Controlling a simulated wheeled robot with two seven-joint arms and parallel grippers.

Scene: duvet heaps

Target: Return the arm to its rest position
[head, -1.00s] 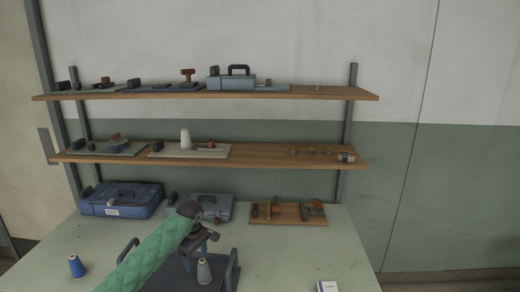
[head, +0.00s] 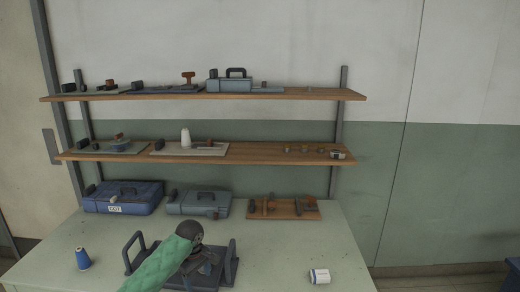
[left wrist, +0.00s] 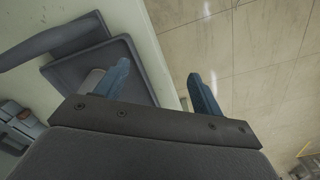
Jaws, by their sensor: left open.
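My left arm, in a green quilted sleeve, comes in from the bottom of the head view. Its gripper (head: 207,268) is over the dark grey tray (head: 134,246) with upright handles on the table. In the left wrist view the two blue-grey fingers (left wrist: 160,88) are spread apart with nothing between them. The tray (left wrist: 126,57) lies beyond the left finger, with a grey spool (left wrist: 92,80) partly hidden behind that finger. Table edge and floor show between and beyond the fingers. My right gripper is not in view.
A blue spool (head: 83,258) stands left of the tray, and a small white box (head: 319,276) lies to its right. Blue CGT case (head: 123,197), grey-blue case (head: 198,203) and wooden fixture board (head: 284,208) line the table's back. Two loaded shelves hang above. The right front table is mostly clear.

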